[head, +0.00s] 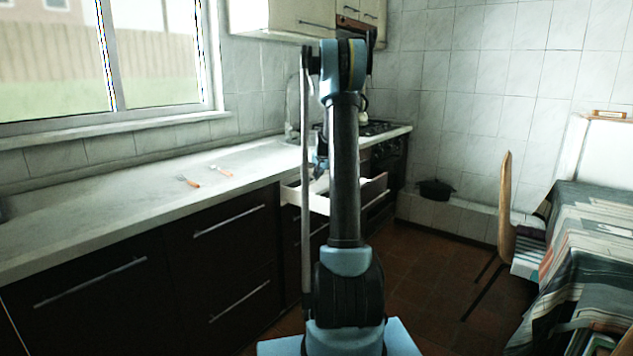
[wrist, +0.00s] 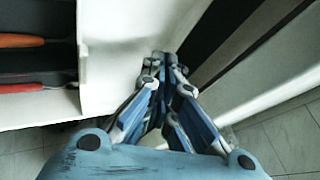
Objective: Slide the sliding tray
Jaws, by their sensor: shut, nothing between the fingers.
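An open drawer (head: 372,190) with pale walls stands out from the dark cabinets, partly hidden behind my arm in the head view. In the wrist view, a white tray (wrist: 97,62) is at the left, with dark compartments. An orange-handled utensil (wrist: 20,41) and a red-handled one (wrist: 25,88) lie in it. My gripper (wrist: 163,62) is shut and empty, its fingers pointing down just right of the tray's white wall. I cannot tell whether the fingertips touch the wall. In the head view my gripper is mostly hidden behind the arm.
Two orange-handled utensils (head: 190,182) lie on the light countertop (head: 110,205) left of the drawer. A stove (head: 385,150) is beyond it. A dark pot (head: 435,189) sits on a tiled ledge. A chair (head: 505,205) and a cloth-covered table (head: 590,240) stand right; tiled floor between is clear.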

